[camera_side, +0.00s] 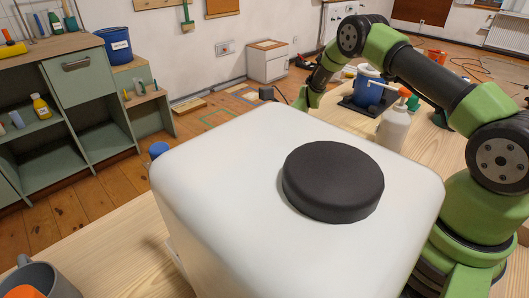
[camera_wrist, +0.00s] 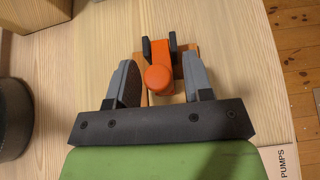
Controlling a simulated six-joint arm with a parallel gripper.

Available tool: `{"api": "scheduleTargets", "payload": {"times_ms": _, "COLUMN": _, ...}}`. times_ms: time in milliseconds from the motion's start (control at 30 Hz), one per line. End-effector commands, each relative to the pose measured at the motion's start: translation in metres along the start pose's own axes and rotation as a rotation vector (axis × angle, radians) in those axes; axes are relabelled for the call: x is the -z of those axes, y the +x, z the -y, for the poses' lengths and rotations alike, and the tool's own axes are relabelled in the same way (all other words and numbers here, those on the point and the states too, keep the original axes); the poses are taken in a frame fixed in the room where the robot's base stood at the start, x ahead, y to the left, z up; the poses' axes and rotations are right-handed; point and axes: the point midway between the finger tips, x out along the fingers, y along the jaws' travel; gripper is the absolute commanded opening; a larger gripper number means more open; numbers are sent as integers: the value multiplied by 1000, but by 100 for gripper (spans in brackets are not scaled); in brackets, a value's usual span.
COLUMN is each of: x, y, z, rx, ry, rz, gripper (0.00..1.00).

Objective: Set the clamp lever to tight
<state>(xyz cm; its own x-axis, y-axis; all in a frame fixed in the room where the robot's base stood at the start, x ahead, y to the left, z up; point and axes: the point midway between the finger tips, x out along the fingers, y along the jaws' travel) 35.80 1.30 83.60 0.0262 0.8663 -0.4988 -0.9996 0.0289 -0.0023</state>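The orange clamp lever (camera_wrist: 158,77), with a round knob at its near end, shows in the wrist view. Two dark upright prongs (camera_wrist: 147,48) stand beside its far end, and a small wooden block lies under it. My gripper (camera_wrist: 158,62) is open, its two grey fingers on either side of the lever. The left finger is close to the knob and the right finger is farther off; I cannot tell whether either touches. In the side view, the large white container hides the clamp and my fingers. No tight or loose marking is visible.
A white container (camera_side: 230,190) with a black cap (camera_side: 333,181) fills the side view's foreground. The wrist view shows a dark round object (camera_wrist: 12,118) at left and the table edge at right.

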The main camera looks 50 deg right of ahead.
Motion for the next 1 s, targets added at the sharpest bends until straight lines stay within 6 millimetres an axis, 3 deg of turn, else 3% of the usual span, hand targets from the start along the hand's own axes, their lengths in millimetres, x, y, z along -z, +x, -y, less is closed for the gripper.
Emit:
{"api": "scheduleTargets", "payload": {"times_ms": 367, "x": 1, "y": -6, "z": 0, "rx": 0, "ry": 0, "rz": -2, "gripper": 50}}
{"api": "scheduleTargets", "payload": {"times_ms": 800, "x": 1, "y": -84, "z": 0, "rx": 3, "ry": -1, "rz": -3, "gripper": 50}}
{"api": "scheduleTargets", "payload": {"times_ms": 1000, "x": 0, "y": -99, "z": 0, "rx": 0, "ry": 1, "rz": -1, "gripper": 50}}
